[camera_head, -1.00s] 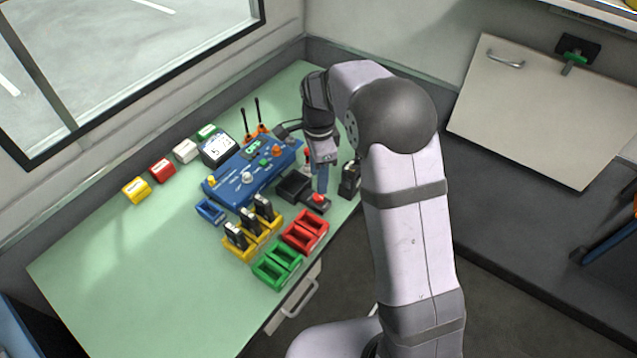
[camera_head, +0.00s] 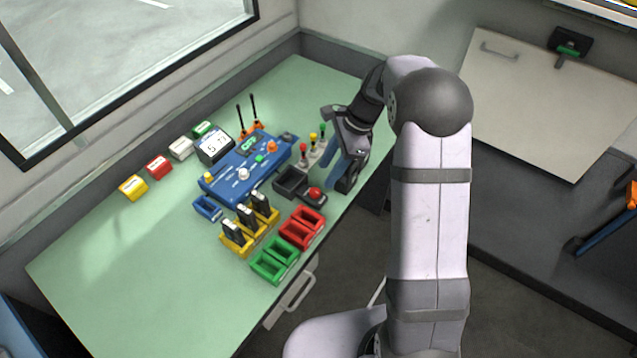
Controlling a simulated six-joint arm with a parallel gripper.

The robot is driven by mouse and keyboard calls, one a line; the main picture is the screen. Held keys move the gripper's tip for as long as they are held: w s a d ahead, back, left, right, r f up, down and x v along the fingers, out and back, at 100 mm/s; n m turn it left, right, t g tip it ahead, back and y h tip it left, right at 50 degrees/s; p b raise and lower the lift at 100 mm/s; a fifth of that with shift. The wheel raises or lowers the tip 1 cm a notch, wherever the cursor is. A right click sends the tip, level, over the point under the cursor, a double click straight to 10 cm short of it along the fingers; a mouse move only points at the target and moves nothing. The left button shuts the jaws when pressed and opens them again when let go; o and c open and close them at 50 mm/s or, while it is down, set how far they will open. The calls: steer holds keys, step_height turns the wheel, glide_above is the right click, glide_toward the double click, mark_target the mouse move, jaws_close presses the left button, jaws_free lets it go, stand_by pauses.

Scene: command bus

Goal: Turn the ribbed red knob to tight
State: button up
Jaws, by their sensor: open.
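A red knob (camera_head: 315,193) sits on a small dark fixture at the front right of the green table; its ribs are too small to make out. A smaller red top (camera_head: 303,148) stands on a grey strip farther back, beside a yellow and a green one. I cannot tell for certain which of the two is the ribbed knob, and no tight mark is legible.
A blue console (camera_head: 225,185) with coloured buttons stands left of the gripper. A dark open tray (camera_head: 291,181) lies beside the red knob. Yellow holders with black handsets (camera_head: 247,229), red bins (camera_head: 302,228) and green bins (camera_head: 274,261) line the front.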

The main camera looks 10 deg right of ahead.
mark_target(315, 191)
steer(key=shift+p+x, duration=0.9)
steer(key=shift+x, duration=2.8)
steer(key=shift+r, duration=0.1)
